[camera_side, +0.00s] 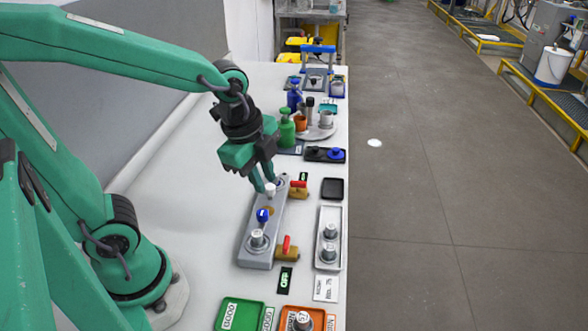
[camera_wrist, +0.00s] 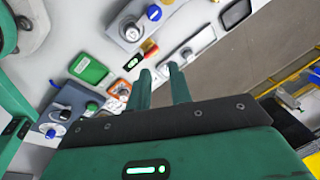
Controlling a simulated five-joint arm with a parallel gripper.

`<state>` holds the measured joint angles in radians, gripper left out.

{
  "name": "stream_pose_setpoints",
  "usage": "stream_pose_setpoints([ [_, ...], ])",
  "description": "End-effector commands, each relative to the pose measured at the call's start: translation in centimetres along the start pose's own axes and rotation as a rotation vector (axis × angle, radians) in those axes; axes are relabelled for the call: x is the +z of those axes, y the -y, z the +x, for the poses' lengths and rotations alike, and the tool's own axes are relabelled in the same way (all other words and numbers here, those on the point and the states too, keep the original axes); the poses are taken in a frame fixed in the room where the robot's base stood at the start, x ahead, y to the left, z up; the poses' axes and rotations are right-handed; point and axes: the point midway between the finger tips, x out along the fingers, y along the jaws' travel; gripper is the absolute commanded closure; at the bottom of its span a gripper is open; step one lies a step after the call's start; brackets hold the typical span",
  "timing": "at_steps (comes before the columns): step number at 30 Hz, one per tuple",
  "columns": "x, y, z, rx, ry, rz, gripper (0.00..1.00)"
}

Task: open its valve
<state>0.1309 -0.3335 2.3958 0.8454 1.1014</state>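Two brass valves with red handles sit along the right edge of a long grey block (camera_side: 253,253) in the side view. The far valve (camera_side: 299,189) is near my gripper, and the near valve (camera_side: 288,250) is at the block's front end. A valve also shows in the wrist view (camera_wrist: 150,48), beside the block. The block carries a blue knob (camera_side: 263,215) and a silver capped cylinder (camera_side: 257,239). My gripper (camera_side: 265,184) is above the block's far end, next to a white-topped piece (camera_side: 270,190); I cannot tell whether they touch. Its fingers are apart with nothing visible between them in the wrist view (camera_wrist: 159,72).
A green sign (camera_side: 285,281) lies in front of the near valve. A white tray with metal cylinders (camera_side: 322,264) is to the right. Green (camera_side: 238,315) and orange (camera_side: 318,314) trays are in front. Green and blue bottles (camera_side: 287,128) stand behind my gripper.

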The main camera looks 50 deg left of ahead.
Motion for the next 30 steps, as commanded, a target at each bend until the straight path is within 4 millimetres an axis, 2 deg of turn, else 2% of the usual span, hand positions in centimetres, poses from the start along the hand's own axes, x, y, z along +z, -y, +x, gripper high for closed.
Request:
stream_pose_setpoints([
  [18, -3.1, -0.5, 7.0, 0.205, -0.003, 0.925, 0.79],
  [24, -3.6, -0.7, 8.2, 0.24, -0.019, 1.086, 0.79],
  [30, -3.7, -0.8, 8.5, 0.246, -0.023, 1.123, 0.79],
])
